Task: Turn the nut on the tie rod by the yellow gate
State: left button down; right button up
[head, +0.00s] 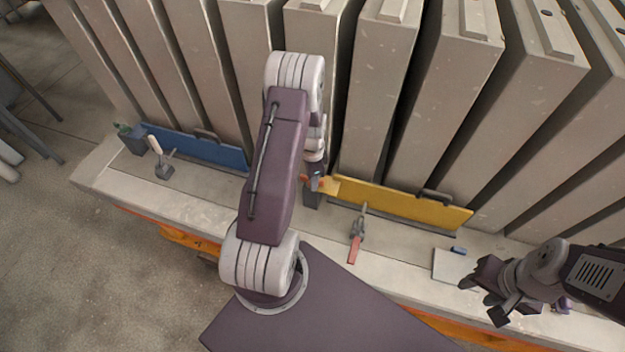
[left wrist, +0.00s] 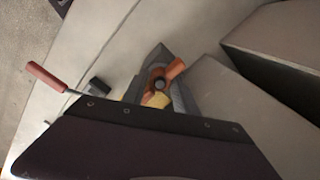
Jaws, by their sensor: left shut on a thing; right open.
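The yellow gate (head: 405,204) stands along the bench at the foot of the concrete panels. At its left end is the orange nut (head: 304,178), mostly hidden by my left gripper (head: 315,184). In the left wrist view the orange winged nut (left wrist: 174,69) sits around the dark round end of the tie rod (left wrist: 159,84). My left gripper (left wrist: 163,82) is shut on the nut, its grey fingers on either side. My right gripper (head: 488,294) is open and empty over the bench's right part.
A grey plate (head: 453,266) and small blue block (head: 459,250) lie at right.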

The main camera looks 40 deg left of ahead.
pick_arm(q)
jog(key=m, duration=0.6)
jog(key=shift+m, duration=0.4)
jog(key=c, duration=1.1)
grip_release()
jog(key=shift+o, duration=0.2)
notch_tip(320, 180, up, 9)
jog(key=shift+s+r+b, duration=0.1)
jog(key=shift+b, duration=1)
